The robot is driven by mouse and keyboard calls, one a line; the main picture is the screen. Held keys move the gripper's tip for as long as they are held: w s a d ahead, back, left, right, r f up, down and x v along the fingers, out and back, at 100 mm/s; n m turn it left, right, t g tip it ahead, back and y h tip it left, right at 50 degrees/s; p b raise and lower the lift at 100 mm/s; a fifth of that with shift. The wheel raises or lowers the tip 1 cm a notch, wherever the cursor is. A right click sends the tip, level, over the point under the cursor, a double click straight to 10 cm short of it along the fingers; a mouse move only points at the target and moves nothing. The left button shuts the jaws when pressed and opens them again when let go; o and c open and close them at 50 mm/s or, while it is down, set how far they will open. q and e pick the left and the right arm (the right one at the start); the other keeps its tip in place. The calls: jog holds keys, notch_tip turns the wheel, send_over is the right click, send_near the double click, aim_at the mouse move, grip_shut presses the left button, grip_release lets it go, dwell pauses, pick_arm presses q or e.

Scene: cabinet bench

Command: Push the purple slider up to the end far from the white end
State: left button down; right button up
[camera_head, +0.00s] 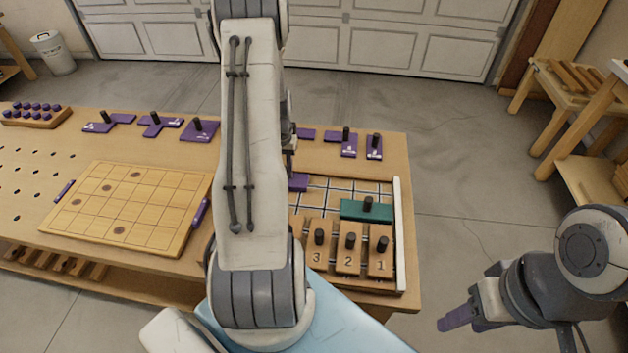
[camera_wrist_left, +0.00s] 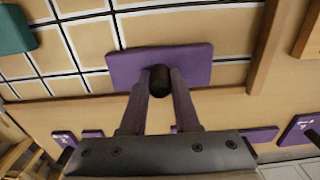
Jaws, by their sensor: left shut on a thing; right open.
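The purple slider (camera_head: 298,182) shows partly in the head view, just right of my left arm, which hides the rest. In the left wrist view, it (camera_wrist_left: 195,62) lies flat along the tray's edge, with a bare gap between it and the wooden end wall (camera_wrist_left: 265,50). My left gripper (camera_wrist_left: 160,78) is shut on its dark knob. The white end (camera_head: 399,235) is the strip at the tray's right side in the head view. My right gripper (camera_head: 458,318) hangs over the floor, right of the bench, away from the slider.
A teal slider (camera_head: 352,209) sits in the tray near the white end. Wooden blocks numbered 3 (camera_head: 317,258), 2 (camera_head: 348,262) and 1 (camera_head: 380,265) fill the tray's near side. Purple pieces with knobs lie behind the tray. A wooden grid board (camera_head: 130,205) lies left of my arm.

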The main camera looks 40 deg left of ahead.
pick_arm(q)
jog(key=shift+s+a, duration=0.55)
jog(key=shift+a, duration=0.35)
jog(key=shift+s+a, duration=0.5)
jog(key=shift+a, duration=0.35)
jog(key=shift+s+a, duration=0.55)
jog(key=shift+a, duration=0.35)
jog(key=c, duration=0.6)
grip_release()
jog(key=shift+c, duration=0.2)
notch_tip(320, 180, up, 8)
jog(key=p, duration=0.6)
jog(key=shift+f, duration=0.2)
jog(key=shift+w+d, duration=0.1)
jog(key=shift+d, duration=0.05)
